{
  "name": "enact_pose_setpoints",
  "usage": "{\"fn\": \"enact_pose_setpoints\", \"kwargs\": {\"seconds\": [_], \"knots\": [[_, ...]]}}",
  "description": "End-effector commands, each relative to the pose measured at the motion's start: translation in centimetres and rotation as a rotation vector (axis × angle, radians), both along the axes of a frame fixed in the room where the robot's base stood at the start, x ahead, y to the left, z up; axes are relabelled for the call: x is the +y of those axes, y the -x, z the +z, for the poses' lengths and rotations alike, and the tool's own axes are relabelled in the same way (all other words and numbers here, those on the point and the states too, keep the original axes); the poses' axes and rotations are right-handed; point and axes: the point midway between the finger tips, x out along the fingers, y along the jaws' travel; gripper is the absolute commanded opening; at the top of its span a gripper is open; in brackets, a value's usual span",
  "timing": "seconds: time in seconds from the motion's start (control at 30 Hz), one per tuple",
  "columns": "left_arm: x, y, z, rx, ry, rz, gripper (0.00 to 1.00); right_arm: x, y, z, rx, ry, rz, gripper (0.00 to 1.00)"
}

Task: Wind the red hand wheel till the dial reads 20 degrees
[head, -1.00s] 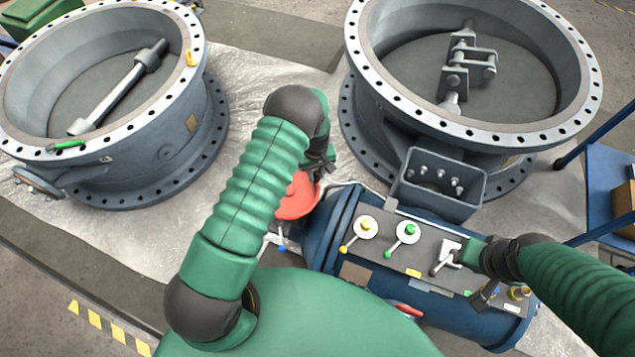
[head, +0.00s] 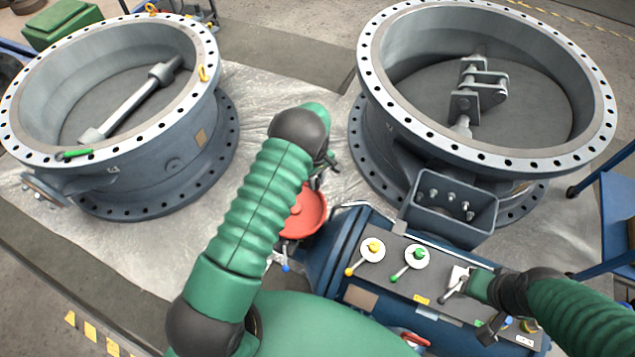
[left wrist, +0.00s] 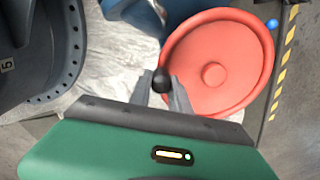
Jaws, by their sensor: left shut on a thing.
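The red hand wheel (head: 305,212) is on the left end of the blue actuator body (head: 350,245), partly hidden by my left arm in the head view. In the left wrist view the red wheel (left wrist: 235,65) is seen face on, with a black ball knob (left wrist: 161,82) at its left rim. My left gripper (left wrist: 165,88) is shut on that knob, one grey finger on each side. It also shows in the head view (head: 325,172), at the wheel's upper right. My right gripper (head: 462,280) is at a lever on the grey panel; its fingers are unclear. I cannot make out a dial reading.
Two large grey flanged valves (head: 105,160) and (head: 370,130) stand behind on pale sheeting. The panel carries a yellow-knobbed lever (head: 373,248) and a green-knobbed lever (head: 420,254). An open grey box (head: 455,205) sits behind it. A blue frame (head: 615,210) stands at the right.

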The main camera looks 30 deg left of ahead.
Motion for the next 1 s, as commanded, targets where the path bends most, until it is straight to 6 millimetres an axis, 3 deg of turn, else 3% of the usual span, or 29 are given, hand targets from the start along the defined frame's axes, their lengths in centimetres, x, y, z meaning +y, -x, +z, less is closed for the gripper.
{"fn": "enact_pose_setpoints", "kwargs": {"seconds": [0.3,0.33,0.5,0.8,1.0], "knots": [[0.2,-0.3,0.2,-0.007,-0.005,-0.003,0.00,0.0,0.0,0.0,0.000,0.000,0.000,0.32],[0.2,-0.3,0.2,-0.007,-0.005,-0.002,0.26,0.0,0.0,0.0,0.000,0.000,0.000,0.32],[0.2,-0.1,0.2,-0.004,-0.002,-0.002,0.44,0.0,0.0,0.0,0.000,0.000,0.000,0.32],[0.1,-0.1,0.4,-0.003,-0.001,-0.001,0.44,0.0,0.0,0.1,0.000,0.000,0.000,0.32],[0.0,-0.2,4.1,-0.007,-0.001,-0.001,0.44,0.0,0.0,0.5,0.000,0.000,0.000,0.32]]}}
